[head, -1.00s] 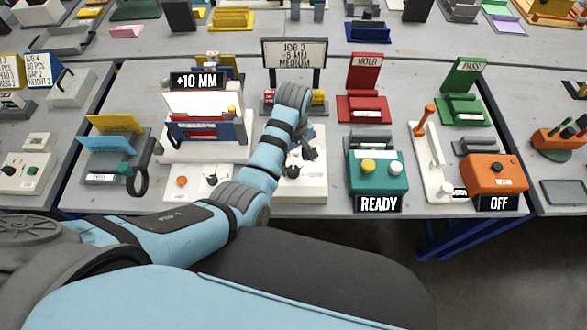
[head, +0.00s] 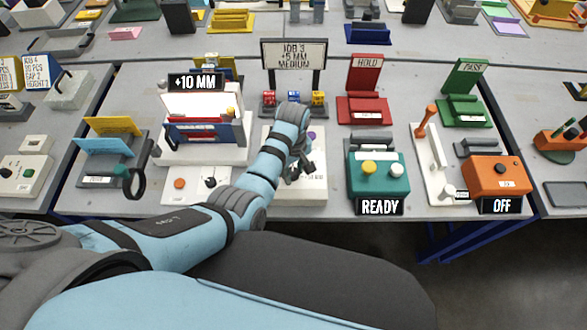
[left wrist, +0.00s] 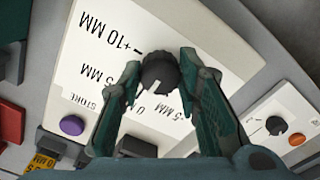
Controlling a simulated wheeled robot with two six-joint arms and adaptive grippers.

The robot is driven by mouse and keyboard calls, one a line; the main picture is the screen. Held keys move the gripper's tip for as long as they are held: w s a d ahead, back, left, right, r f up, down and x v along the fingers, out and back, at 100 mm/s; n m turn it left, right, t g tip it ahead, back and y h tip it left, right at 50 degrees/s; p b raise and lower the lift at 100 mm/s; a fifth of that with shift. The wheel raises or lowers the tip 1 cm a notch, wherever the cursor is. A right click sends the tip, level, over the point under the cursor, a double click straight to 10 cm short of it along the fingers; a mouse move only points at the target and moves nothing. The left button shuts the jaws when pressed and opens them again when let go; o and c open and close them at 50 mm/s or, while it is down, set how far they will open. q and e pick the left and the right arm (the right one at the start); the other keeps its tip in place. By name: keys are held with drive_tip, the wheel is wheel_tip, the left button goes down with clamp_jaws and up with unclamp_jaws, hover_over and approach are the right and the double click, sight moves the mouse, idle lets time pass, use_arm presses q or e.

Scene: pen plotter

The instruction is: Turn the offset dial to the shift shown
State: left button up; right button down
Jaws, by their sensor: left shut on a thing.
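The offset dial (left wrist: 160,72) is a dark ribbed knob on a white panel (left wrist: 215,45) printed +10 MM, +5 MM, 0 and -5 MM. My left gripper (left wrist: 160,66) is shut on the dial, one finger on each side. In the head view my left gripper (head: 298,172) is over the white dial box (head: 312,193) and hides the dial. The job sign (head: 294,55) reads JOB 3, +5 MM, MEDIUM. The display (head: 196,82) reads +10 MM. My right gripper is not in view.
A purple STORE button (left wrist: 72,125) is on the dial panel; a panel with a small black knob (left wrist: 276,125) is beside it. A teal READY box (head: 378,178) stands to the right, an orange OFF box (head: 494,174) farther right. Small coloured blocks (head: 318,98) sit under the sign.

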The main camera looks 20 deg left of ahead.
use_arm(q)
drive_tip(key=shift+r+m+p, duration=0.2)
drive_tip(key=shift+m+p, duration=0.85)
drive_tip(key=shift+m, duration=0.15)
drive_tip(key=shift+m+p, duration=0.35)
drive_tip(key=shift+m, duration=0.55)
drive_tip(key=shift+f+m, duration=0.15)
drive_tip(key=shift+m, duration=0.75)
drive_tip(key=m, duration=1.1)
drive_tip(key=shift+m, duration=0.4)
drive_tip(key=o, duration=1.1)
drive_tip(key=shift+o, duration=0.2)
drive_tip(key=shift+a, duration=0.1)
